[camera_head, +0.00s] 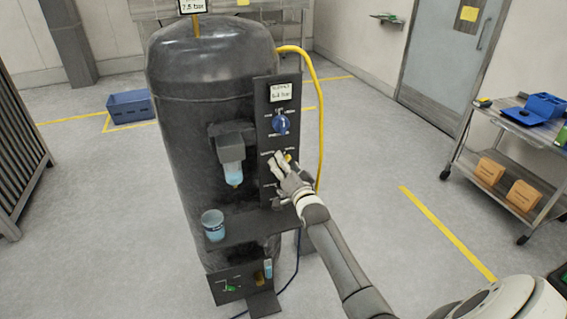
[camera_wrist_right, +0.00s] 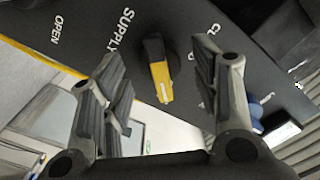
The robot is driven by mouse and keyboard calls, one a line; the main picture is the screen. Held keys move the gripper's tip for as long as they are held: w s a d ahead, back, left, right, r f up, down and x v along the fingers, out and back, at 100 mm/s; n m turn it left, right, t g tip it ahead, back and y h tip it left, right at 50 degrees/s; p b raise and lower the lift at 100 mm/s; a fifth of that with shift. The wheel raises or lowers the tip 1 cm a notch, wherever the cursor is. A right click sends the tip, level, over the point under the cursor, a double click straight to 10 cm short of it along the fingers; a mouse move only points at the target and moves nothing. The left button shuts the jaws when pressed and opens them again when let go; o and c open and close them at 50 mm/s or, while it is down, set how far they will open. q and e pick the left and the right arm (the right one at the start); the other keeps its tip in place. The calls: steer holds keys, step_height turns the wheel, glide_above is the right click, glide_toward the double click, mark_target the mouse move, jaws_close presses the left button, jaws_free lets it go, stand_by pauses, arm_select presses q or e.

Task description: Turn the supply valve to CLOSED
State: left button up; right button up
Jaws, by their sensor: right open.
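The supply valve (camera_wrist_right: 161,82) has a short handle, black at one end and yellow at the other, on a dark panel. It sits between the fingers of my right gripper (camera_wrist_right: 158,68), with visible gaps on both sides. The gripper is open and empty. The lettering OPEN is to the left in the wrist view, SUPPLY is above the handle, and CLOSED is to the right, partly hidden by a finger. In the head view my right gripper (camera_head: 281,165) is at the panel and covers most of the valve; a bit of yellow (camera_head: 288,157) shows. My left gripper is not in view.
A blue knob (camera_head: 281,124) is on the panel above the valve. A dark tank (camera_head: 190,120) stands behind, with a filter bowl (camera_head: 231,160) and a blue cup (camera_head: 213,224) on a shelf to the left. A yellow hose (camera_head: 320,110) runs right of the panel.

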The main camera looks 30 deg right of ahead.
steer(key=shift+w+d, duration=0.15)
steer(key=shift+w, duration=0.55)
steer(key=c, duration=1.1)
steer(key=shift+o, duration=0.2)
